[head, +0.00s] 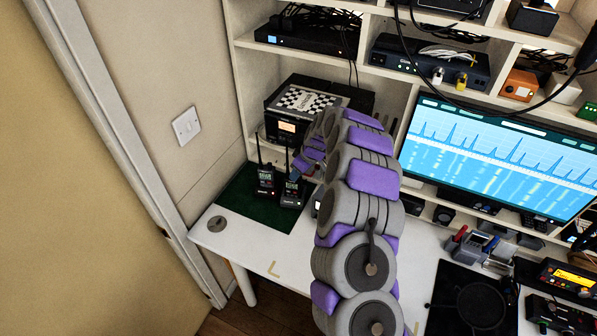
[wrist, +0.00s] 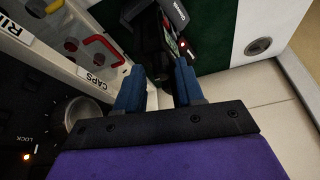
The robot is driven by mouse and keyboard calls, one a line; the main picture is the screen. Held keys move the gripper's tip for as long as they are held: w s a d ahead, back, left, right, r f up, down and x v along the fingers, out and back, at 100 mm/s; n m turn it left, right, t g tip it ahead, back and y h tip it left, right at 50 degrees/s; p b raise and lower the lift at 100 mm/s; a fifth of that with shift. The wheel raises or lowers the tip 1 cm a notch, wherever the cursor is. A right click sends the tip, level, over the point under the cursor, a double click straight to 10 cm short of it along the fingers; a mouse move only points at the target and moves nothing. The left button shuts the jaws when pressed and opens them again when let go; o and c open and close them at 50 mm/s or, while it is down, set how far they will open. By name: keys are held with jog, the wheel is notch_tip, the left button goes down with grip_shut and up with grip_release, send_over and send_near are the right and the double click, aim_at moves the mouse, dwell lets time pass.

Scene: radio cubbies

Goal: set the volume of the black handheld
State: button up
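Two black handhelds with antennas and small lit screens stand side by side on a green mat, the left one (head: 265,180) and the right one (head: 292,191). My gripper (head: 299,171) is at the right handheld, and my arm hides the area to its right. In the wrist view, my gripper's two blue fingers (wrist: 159,80) are apart with nothing clearly between them.
The green mat (head: 238,194) lies on a white desk (head: 240,243) with a round grommet (head: 217,224). In the wrist view, labelled drawers (wrist: 75,48) and a large knob (wrist: 85,110) on a black panel are close at left. A monitor (head: 495,150) stands at right.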

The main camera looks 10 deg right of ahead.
jog(key=shift+o, duration=0.3)
jog(key=shift+r, duration=0.1)
jog(key=shift+s+d+r, duration=0.1)
jog(key=shift+r, duration=0.2)
jog(key=p+v, duration=0.3)
jog(key=v, duration=1.3)
jog(key=shift+s+r, duration=0.15)
jog(key=shift+r, duration=0.05)
jog(key=shift+d, duration=0.1)
